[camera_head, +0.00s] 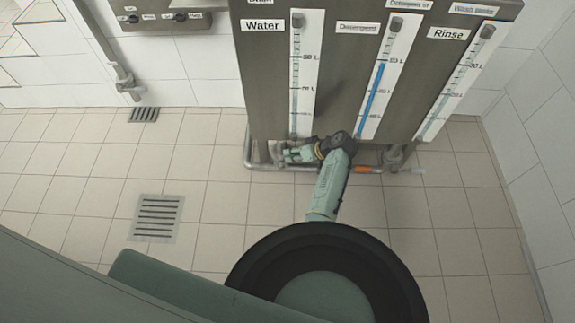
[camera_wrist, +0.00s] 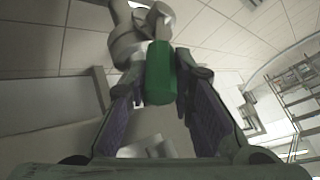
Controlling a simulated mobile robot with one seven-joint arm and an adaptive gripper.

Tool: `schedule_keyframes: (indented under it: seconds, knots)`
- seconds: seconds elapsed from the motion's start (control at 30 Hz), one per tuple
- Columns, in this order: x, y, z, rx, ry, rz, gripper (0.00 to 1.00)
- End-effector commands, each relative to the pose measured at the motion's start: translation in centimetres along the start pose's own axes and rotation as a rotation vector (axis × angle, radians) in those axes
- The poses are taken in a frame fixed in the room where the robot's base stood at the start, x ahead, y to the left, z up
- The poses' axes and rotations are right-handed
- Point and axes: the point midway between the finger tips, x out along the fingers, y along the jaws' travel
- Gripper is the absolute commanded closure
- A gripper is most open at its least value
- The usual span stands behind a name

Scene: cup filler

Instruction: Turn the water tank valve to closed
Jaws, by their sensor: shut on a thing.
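The water tank (camera_head: 265,80), labelled Water, is the left section of the grey cabinet in the head view. My gripper (camera_head: 292,154) is low in front of it, at the pipework. In the wrist view a green valve handle (camera_wrist: 160,72) lies between the two fingers of my gripper (camera_wrist: 165,88), which is shut on it. A pale valve body and pipe (camera_wrist: 130,45) show behind the handle. In the head view my gripper and arm hide the handle, so its turn angle cannot be told there.
An orange handle (camera_head: 367,169) is on the pipe to the right of my arm. A grey pipe (camera_head: 248,155) runs along the cabinet's foot. Floor drains (camera_head: 157,218) lie to the left. A control panel (camera_head: 160,17) is on the back wall. The tiled floor is mostly clear.

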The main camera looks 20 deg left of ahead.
Motion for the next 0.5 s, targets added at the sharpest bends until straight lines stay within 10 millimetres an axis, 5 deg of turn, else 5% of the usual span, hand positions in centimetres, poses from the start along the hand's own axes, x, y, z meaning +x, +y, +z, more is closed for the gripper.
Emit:
schedule_keyframes:
  seconds: [0.5]
  knots:
    - [0.8,4.5,3.5,0.154,0.262,-0.358,1.00]
